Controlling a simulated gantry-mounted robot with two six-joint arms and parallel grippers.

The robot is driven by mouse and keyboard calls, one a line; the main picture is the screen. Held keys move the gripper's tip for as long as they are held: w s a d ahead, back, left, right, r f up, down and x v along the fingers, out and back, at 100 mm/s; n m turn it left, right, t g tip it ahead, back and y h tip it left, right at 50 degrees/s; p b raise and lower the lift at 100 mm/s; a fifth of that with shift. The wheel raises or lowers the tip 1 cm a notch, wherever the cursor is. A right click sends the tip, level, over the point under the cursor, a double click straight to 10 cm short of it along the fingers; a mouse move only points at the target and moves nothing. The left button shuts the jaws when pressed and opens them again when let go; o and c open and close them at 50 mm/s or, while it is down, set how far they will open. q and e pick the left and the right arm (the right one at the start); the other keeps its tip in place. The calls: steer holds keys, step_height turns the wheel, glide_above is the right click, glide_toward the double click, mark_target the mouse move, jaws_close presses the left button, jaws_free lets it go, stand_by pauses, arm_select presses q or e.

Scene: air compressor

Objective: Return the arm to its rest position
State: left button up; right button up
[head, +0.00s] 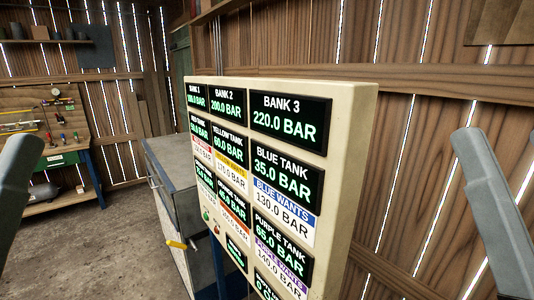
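Part of my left arm (15,185) shows as a grey link at the left edge. Part of my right arm (495,210) shows as a grey link at the right edge. Neither gripper is in view, so I cannot see their fingers or whether they hold anything. Both visible links are apart from the display panel in the picture.
A cream panel (355,110) stands close in the middle, showing bank and tank pressures; the blue tank display (285,172) reads 35.0 BAR. Behind it are a grey cabinet (172,160) and a yellow handle (176,245). A workbench (65,155) stands at left; floor (110,245) between is clear.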

step_height(320, 180, up, 31)
steer(key=p, duration=2.7)
steer(key=shift+d, duration=0.1)
